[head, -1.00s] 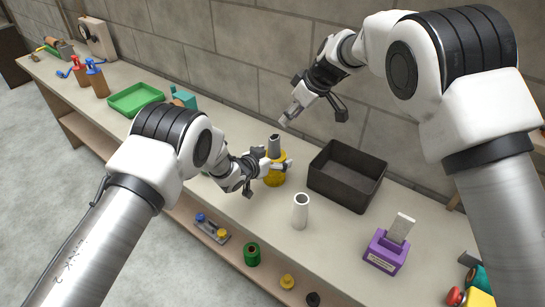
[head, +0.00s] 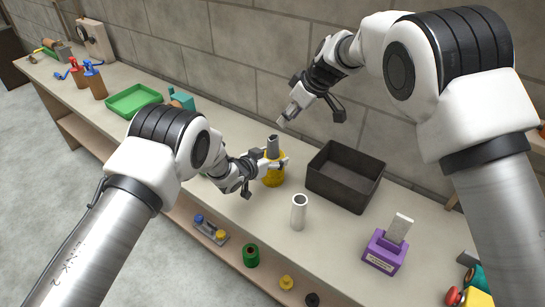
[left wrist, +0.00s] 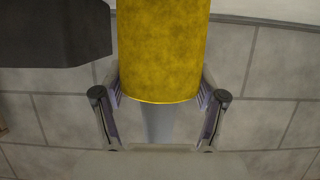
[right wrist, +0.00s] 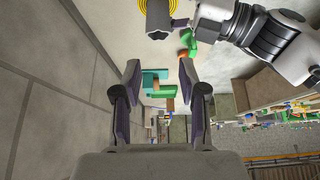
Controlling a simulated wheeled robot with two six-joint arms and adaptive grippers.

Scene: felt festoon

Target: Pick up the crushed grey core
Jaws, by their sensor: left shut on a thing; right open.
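The grey core (head: 273,145) stands upright in a yellow cylinder (head: 273,175), its upper end sticking out. My left gripper (head: 274,161) has its fingers on both sides of the yellow cylinder, near its upper rim. In the left wrist view the yellow cylinder (left wrist: 160,50) fills the space between the fingertips, and the grey core (left wrist: 158,124) runs out of it towards the palm. My right gripper (head: 284,120) is open and empty, above and apart from the core. The right wrist view shows the core's end (right wrist: 158,18) at the top edge, outside the open fingers (right wrist: 158,72).
A black bin (head: 322,189) stands right of the yellow cylinder, against the wall. A white tube (head: 299,213) stands in front, and a purple block (head: 384,252) holds a pale piece. A green tray (head: 133,99) lies further left. Spools stand on the lower shelf (head: 237,262).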

